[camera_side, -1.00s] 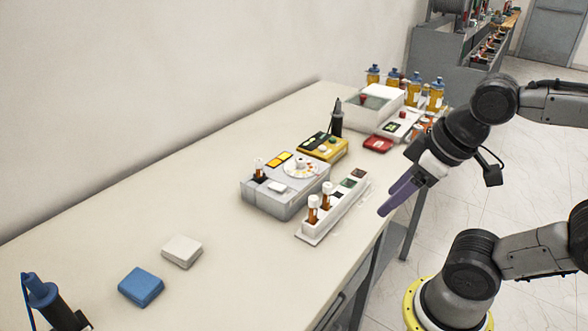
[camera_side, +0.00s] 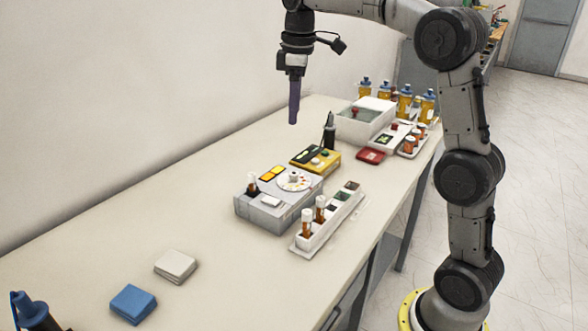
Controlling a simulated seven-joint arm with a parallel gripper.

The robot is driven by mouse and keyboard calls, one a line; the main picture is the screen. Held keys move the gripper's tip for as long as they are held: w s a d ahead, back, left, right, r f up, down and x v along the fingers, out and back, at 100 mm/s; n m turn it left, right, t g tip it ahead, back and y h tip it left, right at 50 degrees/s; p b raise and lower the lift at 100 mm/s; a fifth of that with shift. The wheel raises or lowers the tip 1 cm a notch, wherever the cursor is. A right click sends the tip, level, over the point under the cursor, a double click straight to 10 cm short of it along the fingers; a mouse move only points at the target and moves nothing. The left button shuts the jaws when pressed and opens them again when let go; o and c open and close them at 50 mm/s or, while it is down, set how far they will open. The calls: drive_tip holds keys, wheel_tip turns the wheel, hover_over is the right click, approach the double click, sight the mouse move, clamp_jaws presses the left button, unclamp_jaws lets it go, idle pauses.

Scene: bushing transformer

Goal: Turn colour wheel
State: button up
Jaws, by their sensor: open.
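The colour wheel (camera_side: 294,180) is a white disc with small coloured dots and a raised knob, on top of a grey box (camera_side: 262,215). A vial with an orange-brown lower part (camera_side: 252,187) stands upright in the box's top, left of the wheel. My gripper (camera_side: 293,118) points straight down, above and behind the wheel, clear of it. Its purple fingers are seen edge-on and overlap in this view. It holds nothing that I can see.
A white rack (camera_side: 328,223) with two vials stands right of the box. A yellow device (camera_side: 316,160), a black pen-like tool (camera_side: 329,131) and a white bin (camera_side: 365,125) stand behind. The table's left middle is clear.

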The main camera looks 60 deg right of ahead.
drive_tip(key=g, duration=0.1)
hover_over(294, 173)
wheel_tip(294, 173, down, 4)
drive_tip(key=f, duration=0.1)
drive_tip(key=shift+m, duration=0.3)
wheel_tip(294, 173, down, 13)
drive_tip(key=shift+f, duration=0.1)
clamp_jaws()
